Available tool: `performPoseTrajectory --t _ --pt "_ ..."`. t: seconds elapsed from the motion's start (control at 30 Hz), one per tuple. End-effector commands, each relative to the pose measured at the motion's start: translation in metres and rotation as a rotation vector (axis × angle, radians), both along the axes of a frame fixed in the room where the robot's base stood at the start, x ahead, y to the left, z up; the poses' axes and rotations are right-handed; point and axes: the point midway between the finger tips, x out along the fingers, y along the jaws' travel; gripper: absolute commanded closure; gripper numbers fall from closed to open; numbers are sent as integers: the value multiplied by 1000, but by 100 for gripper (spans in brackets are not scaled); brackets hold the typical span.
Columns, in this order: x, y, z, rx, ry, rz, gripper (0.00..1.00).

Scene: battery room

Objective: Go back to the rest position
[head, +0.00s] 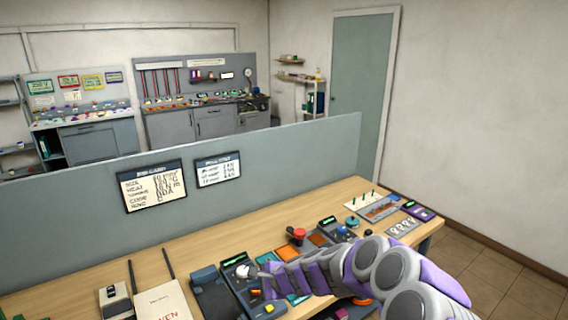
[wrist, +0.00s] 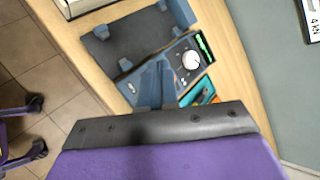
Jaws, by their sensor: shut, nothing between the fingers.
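My gripper (wrist: 156,78) is shut and empty in the wrist view. Its blue-grey fingers point at a dark panel with a white dial (wrist: 191,60) and a green display. In the head view my purple and grey arm reaches in from the right, low over the bench (head: 122,262). Its end is near the same white dial (head: 246,271). I cannot tell from these views whether the fingertips touch the panel.
A dark holder (head: 214,293) lies left of the dial panel. A red button (head: 299,234) and several other devices stand along the bench to the right. A grey partition (head: 285,155) with two cards closes the bench's far side. Tiled floor (head: 510,285) is clear at the right.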

Motion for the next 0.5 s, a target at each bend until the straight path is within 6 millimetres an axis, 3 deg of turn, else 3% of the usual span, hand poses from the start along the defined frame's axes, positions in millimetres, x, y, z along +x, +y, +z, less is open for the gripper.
performPoseTrajectory --t 0.03,0.2,0.37,0.5 --pt "-15 5 24 -11 -40 76 100" --pt "-78 15 77 -78 -140 341 100" --pt "-141 4 105 -182 -208 565 100" --pt "-197 -19 117 -293 -240 741 100"
